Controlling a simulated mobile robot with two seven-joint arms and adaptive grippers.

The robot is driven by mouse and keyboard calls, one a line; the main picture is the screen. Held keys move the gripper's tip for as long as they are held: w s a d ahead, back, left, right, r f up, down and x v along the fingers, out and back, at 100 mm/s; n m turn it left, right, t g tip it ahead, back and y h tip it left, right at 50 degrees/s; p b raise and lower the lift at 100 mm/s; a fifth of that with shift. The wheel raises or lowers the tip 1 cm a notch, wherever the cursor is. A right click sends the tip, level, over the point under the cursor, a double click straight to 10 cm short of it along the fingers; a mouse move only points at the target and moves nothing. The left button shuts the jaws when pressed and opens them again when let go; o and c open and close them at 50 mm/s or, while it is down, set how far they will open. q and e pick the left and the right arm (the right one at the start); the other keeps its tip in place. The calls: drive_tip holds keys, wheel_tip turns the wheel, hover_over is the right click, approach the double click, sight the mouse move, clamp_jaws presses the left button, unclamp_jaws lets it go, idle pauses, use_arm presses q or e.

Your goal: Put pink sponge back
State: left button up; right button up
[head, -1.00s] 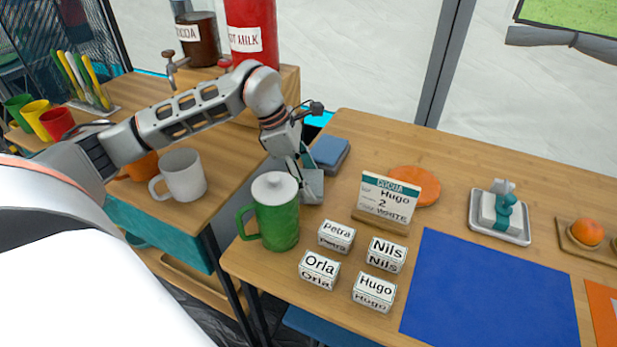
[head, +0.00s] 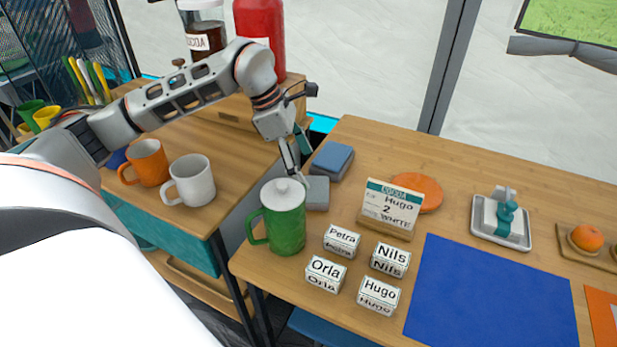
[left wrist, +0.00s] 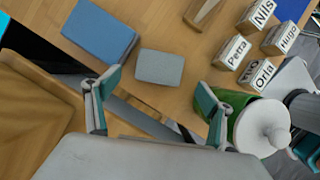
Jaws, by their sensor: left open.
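I see no pink sponge in either view. A small grey block (head: 317,193) lies flat on the right-hand wooden table, just behind the green lidded jug (head: 284,222). The block also shows whole in the left wrist view (left wrist: 160,66), ahead of the fingers and apart from them. A blue slab (head: 332,159) lies on the table behind the block. My left gripper (head: 296,166) is open and empty above the table's left edge, close to the block and jug. Its two teal-padded fingers stand wide apart in the left wrist view (left wrist: 160,102).
A white mug (head: 190,181) and an orange mug (head: 148,163) stand on the left counter. Several name blocks, an order card (head: 392,206) and a blue mat (head: 490,293) occupy the right table. A gap separates the two tables.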

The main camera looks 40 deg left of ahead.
use_arm(q)
drive_tip(key=v, duration=0.5)
drive_tip(key=shift+r+p, duration=0.15)
drive_tip(key=shift+p, duration=0.25)
use_arm(e)
drive_tip(key=shift+s+d+f, duration=0.3)
drive_tip(key=shift+s+f, duration=0.05)
drive_tip(key=shift+s, duration=0.05)
drive_tip(key=shift+w+a+r, duration=0.1)
